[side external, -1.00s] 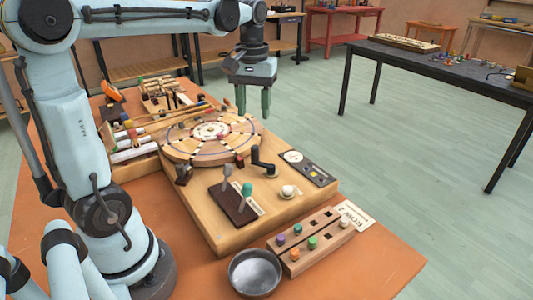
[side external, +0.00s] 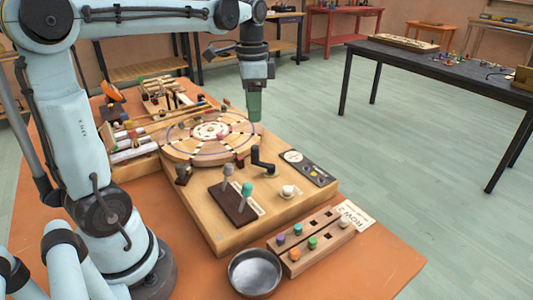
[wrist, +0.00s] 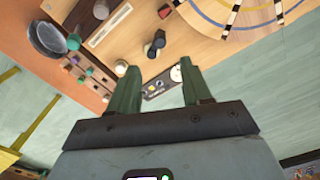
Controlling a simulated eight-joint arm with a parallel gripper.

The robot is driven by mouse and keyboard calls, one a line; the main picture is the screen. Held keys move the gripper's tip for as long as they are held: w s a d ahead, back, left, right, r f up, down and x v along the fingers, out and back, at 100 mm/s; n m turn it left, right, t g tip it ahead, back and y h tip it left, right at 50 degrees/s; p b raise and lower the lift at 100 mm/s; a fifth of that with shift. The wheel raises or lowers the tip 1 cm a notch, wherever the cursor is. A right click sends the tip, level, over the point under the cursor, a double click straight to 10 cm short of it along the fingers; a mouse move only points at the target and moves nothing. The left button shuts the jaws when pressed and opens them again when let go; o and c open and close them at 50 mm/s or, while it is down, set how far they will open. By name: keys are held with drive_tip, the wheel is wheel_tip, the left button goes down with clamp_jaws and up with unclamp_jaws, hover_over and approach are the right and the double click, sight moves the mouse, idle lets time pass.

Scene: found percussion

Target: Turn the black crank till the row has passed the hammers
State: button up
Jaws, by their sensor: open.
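The black crank (side external: 262,161) stands on the wooden board, just right of the round wooden disc (side external: 211,134). In the wrist view the crank (wrist: 154,45) lies beyond and between my fingertips, apart from them. The disc's striped edge (wrist: 236,14) shows at the top right there. My gripper (side external: 254,107) hangs in the air above the board's back right edge, behind and above the crank. Its two green fingers (wrist: 160,84) are spread with nothing between them. In the side view the fingers overlap, one hiding the other. The hammers are too small to tell apart clearly.
Two levers, one grey (side external: 228,172) and one green-topped (side external: 246,190), stand in front of the crank. A white knob (side external: 288,191) and a dark panel (side external: 307,168) sit to its right. A metal bowl (side external: 255,273) and a peg block (side external: 312,240) are at the front.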

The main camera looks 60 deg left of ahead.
sight(255, 146)
wheel_tip(255, 146, down, 12)
drive_tip(key=shift+r, duration=0.1)
idle(0.5)
clamp_jaws()
